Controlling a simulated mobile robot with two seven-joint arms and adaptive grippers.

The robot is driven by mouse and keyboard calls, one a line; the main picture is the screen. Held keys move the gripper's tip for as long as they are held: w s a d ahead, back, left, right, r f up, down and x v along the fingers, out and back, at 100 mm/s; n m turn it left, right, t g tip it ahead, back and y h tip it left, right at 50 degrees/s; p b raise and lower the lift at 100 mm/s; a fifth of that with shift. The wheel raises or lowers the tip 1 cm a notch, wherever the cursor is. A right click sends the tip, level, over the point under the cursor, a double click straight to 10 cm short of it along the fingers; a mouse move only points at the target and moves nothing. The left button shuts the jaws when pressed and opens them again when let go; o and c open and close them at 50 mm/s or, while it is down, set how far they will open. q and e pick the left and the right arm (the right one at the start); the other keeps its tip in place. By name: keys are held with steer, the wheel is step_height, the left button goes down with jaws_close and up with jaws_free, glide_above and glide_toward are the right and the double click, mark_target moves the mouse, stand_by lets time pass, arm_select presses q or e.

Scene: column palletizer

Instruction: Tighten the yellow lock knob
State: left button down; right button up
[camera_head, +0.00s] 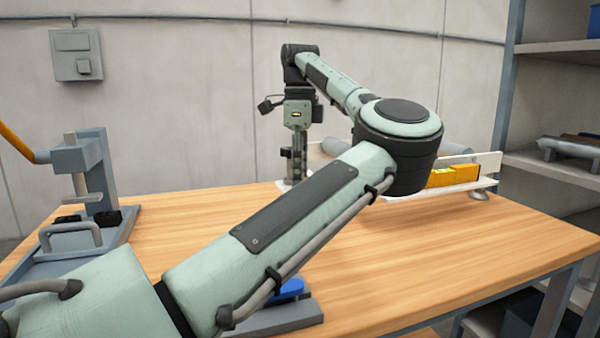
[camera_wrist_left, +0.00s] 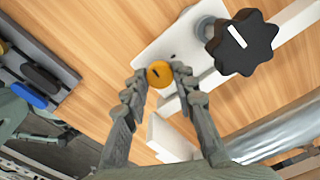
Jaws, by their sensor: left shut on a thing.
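The yellow lock knob (camera_wrist_left: 160,74) is small and round with a dark slot mark, on a white plate (camera_wrist_left: 180,40) in the left wrist view. My left gripper (camera_wrist_left: 158,82) has one fingertip on each side of it and is shut on it. In the head view my left gripper (camera_head: 295,172) points straight down at the back of the bench, and the knob is hidden there. A larger black star knob (camera_wrist_left: 243,42) with a white line stands beside the yellow one. My right gripper is out of view.
A white rail (camera_head: 490,184) with orange-yellow boxes (camera_head: 453,176) stands right of the gripper. A grey fixture with a lever (camera_head: 80,160) is at the left. A blue part (camera_head: 288,286) sits near the front, partly behind my arm. The wooden bench (camera_head: 470,240) is clear at the right front.

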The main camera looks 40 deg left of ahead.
arm_select(q)
steer(key=shift+m, duration=0.9)
steer(key=m, duration=0.3)
steer(key=shift+m+p, duration=0.3)
steer(key=shift+p, duration=0.05)
steer(key=m, duration=0.4)
steer(key=shift+m, duration=2)
steer(key=shift+m+b, duration=0.45)
steer(key=shift+m, duration=0.95)
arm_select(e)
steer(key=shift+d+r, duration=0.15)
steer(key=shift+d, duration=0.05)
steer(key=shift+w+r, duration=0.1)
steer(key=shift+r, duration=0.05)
arm_select(q)
steer(key=c, duration=1.2)
jaws_free()
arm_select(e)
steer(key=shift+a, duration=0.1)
